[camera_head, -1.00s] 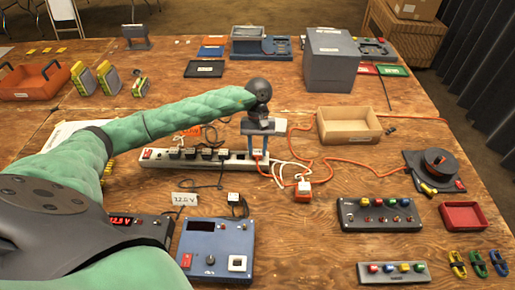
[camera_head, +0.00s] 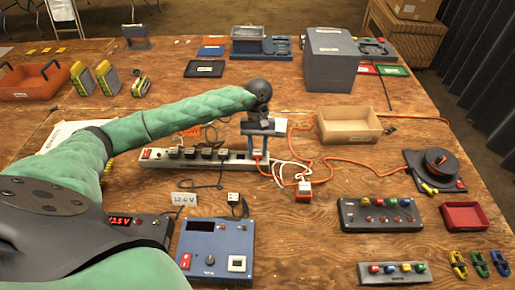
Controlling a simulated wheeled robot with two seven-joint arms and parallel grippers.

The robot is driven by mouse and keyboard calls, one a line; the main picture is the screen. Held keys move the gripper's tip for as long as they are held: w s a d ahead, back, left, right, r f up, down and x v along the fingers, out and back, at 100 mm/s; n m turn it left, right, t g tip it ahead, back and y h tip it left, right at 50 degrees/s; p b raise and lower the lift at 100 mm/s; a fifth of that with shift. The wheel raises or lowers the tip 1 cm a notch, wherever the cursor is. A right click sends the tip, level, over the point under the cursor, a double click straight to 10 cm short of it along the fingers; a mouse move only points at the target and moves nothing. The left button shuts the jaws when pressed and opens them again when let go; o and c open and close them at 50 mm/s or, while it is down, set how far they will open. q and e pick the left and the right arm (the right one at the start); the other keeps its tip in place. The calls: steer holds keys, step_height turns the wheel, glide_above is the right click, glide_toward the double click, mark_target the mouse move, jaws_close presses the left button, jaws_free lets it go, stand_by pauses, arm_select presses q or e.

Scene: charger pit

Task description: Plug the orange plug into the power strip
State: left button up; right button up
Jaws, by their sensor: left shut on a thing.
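The long white power strip (camera_head: 150,164) lies across the middle of the table, with several black plugs (camera_head: 190,154) in its left and middle part. My left gripper (camera_head: 261,153) is over the strip's right part, pointing down. It is shut on the orange plug (camera_head: 258,154), which shows a pale label between the blue fingers. The plug is at or just over the strip; its prongs are hidden, so I cannot tell whether it is seated. My right gripper is not in view.
A cardboard tray (camera_head: 348,137), a cable reel (camera_head: 436,162) and a blue meter box (camera_head: 216,247) stand around.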

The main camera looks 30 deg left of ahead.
arm_select(q)
steer(key=shift+f, duration=0.1)
stand_by(0.4)
steer(key=o, duration=1.1)
steer(key=shift+o, duration=0.3)
steer(key=shift+o, duration=1.2)
steer(key=shift+r, duration=3.75)
